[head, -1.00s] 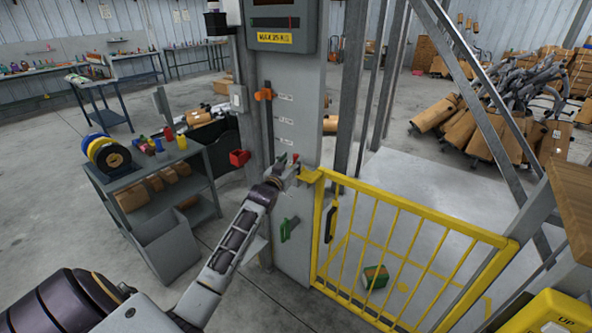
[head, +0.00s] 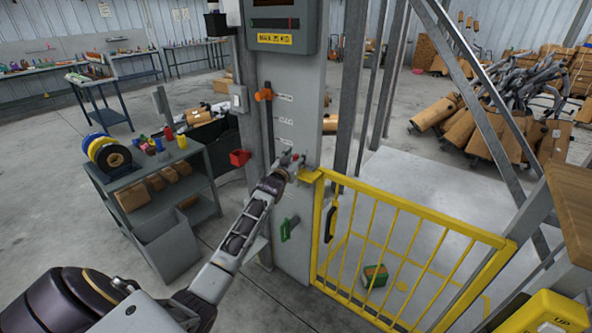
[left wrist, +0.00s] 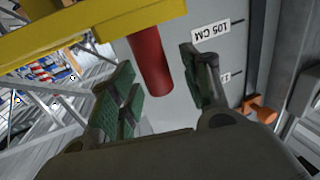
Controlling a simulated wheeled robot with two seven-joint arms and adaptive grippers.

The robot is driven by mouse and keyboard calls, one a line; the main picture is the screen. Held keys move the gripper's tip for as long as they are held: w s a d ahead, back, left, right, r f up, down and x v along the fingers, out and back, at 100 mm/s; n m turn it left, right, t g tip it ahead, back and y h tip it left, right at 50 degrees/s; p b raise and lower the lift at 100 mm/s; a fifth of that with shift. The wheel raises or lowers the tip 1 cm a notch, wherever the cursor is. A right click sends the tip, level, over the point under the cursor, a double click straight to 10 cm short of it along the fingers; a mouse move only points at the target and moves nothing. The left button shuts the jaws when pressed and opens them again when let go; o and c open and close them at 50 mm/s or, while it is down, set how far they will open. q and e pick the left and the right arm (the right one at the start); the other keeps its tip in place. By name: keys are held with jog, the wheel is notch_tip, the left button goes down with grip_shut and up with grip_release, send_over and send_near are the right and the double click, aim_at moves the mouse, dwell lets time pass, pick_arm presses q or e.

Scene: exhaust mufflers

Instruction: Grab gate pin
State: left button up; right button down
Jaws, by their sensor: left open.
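The gate pin, a red cylinder (left wrist: 150,62), hangs down in the picture from a yellow bar (left wrist: 85,30) in the left wrist view. In the head view only a small red bit (head: 295,157) shows at the fingers. My left gripper (head: 291,162) is by the grey post, just above the gate's yellow bracket (head: 311,176). In the left wrist view its two green-padded fingers (left wrist: 160,75) are apart, with the pin's free end in the gap between them. I cannot tell whether a finger touches the pin. My right gripper is not in view.
The yellow gate (head: 405,225) stands right of the grey post (head: 298,110). The post carries an orange clamp (head: 263,94) and a green handle (head: 288,229). A grey shelf cart (head: 160,185) stands left. A green and orange box (head: 375,275) lies behind the gate.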

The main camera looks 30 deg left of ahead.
pick_arm(q)
grip_shut()
dwell(0.4)
jog(key=shift+r, duration=0.1)
jog(key=shift+r+b, duration=0.35)
jog(key=shift+r, duration=4.6)
